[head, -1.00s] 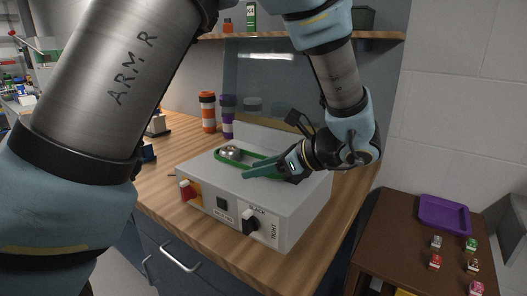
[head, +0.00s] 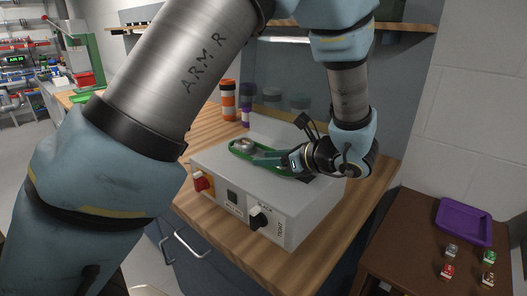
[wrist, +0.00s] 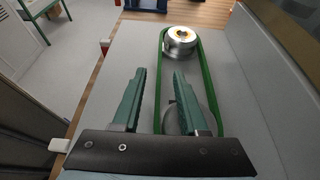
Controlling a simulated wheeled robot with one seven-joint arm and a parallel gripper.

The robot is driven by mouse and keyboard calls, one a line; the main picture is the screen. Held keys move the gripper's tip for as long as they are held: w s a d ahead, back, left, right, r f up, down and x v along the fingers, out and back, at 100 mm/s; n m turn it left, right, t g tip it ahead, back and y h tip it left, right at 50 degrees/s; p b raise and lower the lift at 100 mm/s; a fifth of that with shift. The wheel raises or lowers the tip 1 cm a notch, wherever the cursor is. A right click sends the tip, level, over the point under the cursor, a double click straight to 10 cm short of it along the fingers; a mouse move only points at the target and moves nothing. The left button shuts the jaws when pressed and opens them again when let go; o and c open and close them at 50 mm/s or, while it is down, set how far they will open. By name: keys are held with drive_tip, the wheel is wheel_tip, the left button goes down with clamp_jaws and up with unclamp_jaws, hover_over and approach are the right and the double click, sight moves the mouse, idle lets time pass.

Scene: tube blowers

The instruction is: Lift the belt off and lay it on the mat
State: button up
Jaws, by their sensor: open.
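The green belt (head: 236,153) is a long loop on top of a grey box machine (head: 232,183). In the wrist view the belt (wrist: 207,75) runs around a bright metal pulley (wrist: 180,42) at its far end. A second pulley (wrist: 172,122) shows partly behind my fingers. My gripper (wrist: 160,74) is open and empty over the belt. The belt's left run passes between the two green fingers in the picture; whether they are down at its level I cannot tell. In the head view my gripper (head: 255,159) reaches in from the right. I cannot pick out the mat for sure.
The machine's front has a red switch (head: 201,182) and a black knob (head: 259,217) beside slack and tight labels. A purple tray (head: 440,228) and several small items sit on a brown table at right.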

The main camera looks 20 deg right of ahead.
drive_tip(key=shift+x, duration=1.25)
drive_tip(key=shift+a+r, duration=0.1)
clamp_jaws()
